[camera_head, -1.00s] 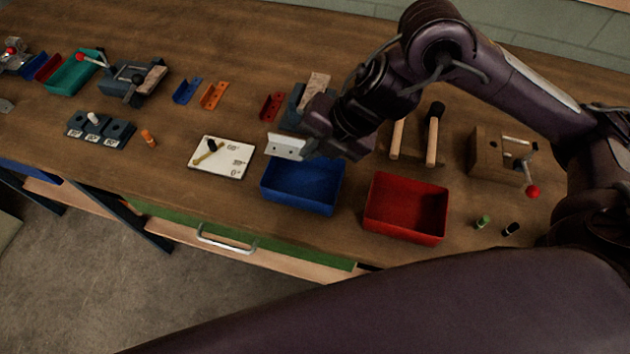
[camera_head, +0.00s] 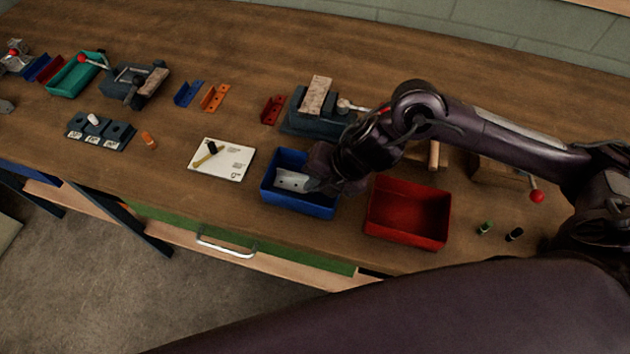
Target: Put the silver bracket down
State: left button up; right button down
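The silver bracket (camera_head: 292,181) is low inside the blue bin (camera_head: 287,205), tilted slightly. My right gripper (camera_head: 313,184) reaches into the right side of the blue bin, at the bracket's right end. Its fingers seem shut on that end, though the fingertips are dark and partly hidden by my wrist. I cannot tell whether the bracket touches the bin floor. My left gripper is not in view.
An empty red bin (camera_head: 408,212) stands to the right of the blue one. A white card (camera_head: 222,160) with a small hammer lies to the left. A clamp fixture (camera_head: 318,112) stands behind. Orange (camera_head: 215,98) and red (camera_head: 272,108) brackets lie farther back.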

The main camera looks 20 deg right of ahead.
jog(key=shift+f, duration=0.2)
jog(key=c, duration=2)
grip_release()
jog(key=shift+o, duration=0.2)
jog(key=shift+d+r, duration=0.1)
jog(key=shift+r, duration=0.3)
jog(key=v, duration=1.1)
jog(key=shift+s+r, duration=0.2)
jog(key=shift+r, duration=0.05)
jog(key=shift+d, duration=0.1)
